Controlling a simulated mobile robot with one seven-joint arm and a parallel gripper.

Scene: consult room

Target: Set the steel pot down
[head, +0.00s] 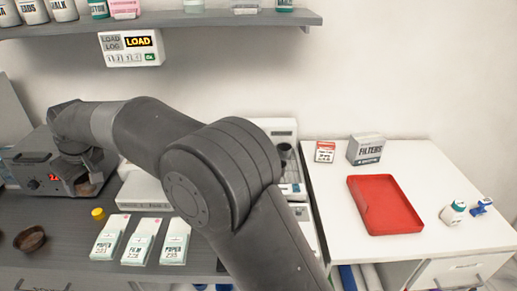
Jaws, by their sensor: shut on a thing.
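My arm reaches across the view to the left, and my gripper (84,168) points down beside a grey device with a red display. My gripper is shut on a small, brownish, shiny thing (90,186), which I take to be the steel pot. Only a small part of it shows below the fingers; my wrist and fingers hide the rest. I cannot tell whether its base touches the device or the counter.
The grey device (30,172) stands at the left. A brown bowl (31,239), a yellow cap (98,213) and several paper packs (141,241) lie on the dark counter (65,265). A red tray (385,205) lies on the white cabinet at right. A shelf (215,19) runs above.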

